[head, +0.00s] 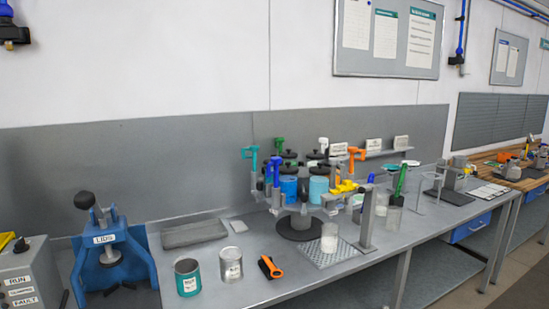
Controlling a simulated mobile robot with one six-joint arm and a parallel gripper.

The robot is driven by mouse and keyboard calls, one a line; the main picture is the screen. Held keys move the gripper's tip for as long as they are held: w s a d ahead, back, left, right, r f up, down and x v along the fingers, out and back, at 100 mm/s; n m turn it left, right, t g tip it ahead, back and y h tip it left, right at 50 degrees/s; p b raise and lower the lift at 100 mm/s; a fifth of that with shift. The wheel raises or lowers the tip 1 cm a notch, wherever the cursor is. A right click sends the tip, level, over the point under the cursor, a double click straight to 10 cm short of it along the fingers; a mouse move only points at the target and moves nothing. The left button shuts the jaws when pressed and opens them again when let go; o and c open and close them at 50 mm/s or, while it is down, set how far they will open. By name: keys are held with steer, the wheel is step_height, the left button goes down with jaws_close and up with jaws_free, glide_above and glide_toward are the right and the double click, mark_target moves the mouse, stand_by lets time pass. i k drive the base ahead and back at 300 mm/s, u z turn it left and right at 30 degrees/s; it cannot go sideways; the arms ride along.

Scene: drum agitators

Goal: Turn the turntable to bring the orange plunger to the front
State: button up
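The turntable stands on the grey bench on a dark round base (300,229), with grey arms (310,207) spreading above it. Cans and plungers with coloured handles crowd around it. The orange plunger (356,153) has an upright orange handle on the right side of the turntable; its lower part is hidden. A teal plunger (250,156) is at the left, and a dark blue plunger (275,167) is at the front left. A yellow handle (345,187) is at the right front. My gripper is not in view.
A teal can (187,278), a pale can (231,264) and an orange-black brush (270,267) stand or lie in front of the turntable. A grey post (367,217) and perforated plate (327,252) are at its right front. A blue LIDS stand (112,262) is left.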

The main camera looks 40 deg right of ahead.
mark_target(273, 197)
steer(key=z, duration=4.7)
steer(key=i, duration=0.1)
steer(key=u, duration=2.9)
steer(key=i, duration=0.6)
steer(key=z, duration=0.15)
steer(key=k, duration=0.55)
steer(key=u, duration=0.15)
